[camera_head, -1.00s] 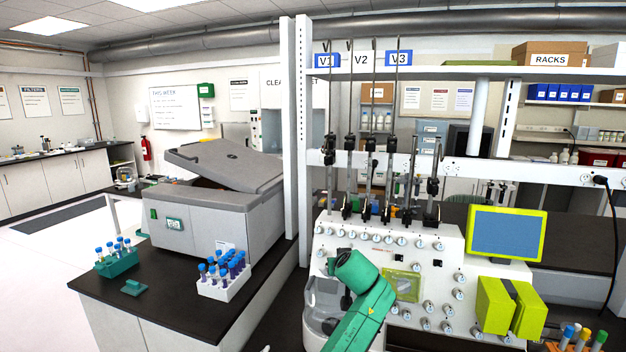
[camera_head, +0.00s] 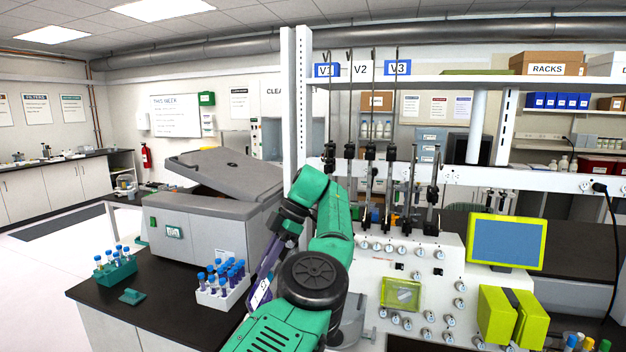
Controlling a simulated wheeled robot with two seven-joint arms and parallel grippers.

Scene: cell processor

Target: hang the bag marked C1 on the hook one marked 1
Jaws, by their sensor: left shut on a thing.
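My left arm rises in green from the bottom of the head view and bends down to the left, with its wrist end before the grey machine. My left gripper (camera_head: 262,287), purple and dark with a white patch, points down there, partly behind the arm. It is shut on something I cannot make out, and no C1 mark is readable. A blue-edged V1 sign (camera_head: 326,70) is on the upper shelf, at the left of the V2 and V3 signs. Thin hooked rods (camera_head: 374,105) stand by the signs. My right gripper is out of view.
The grey lidded machine (camera_head: 205,215) stands on the dark counter (camera_head: 165,320). A white rack (camera_head: 222,297) of blue-capped tubes and a teal rack (camera_head: 117,272) are in front. The white processor (camera_head: 450,300), a lime-framed screen (camera_head: 507,240) and a white post (camera_head: 296,130) are nearby.

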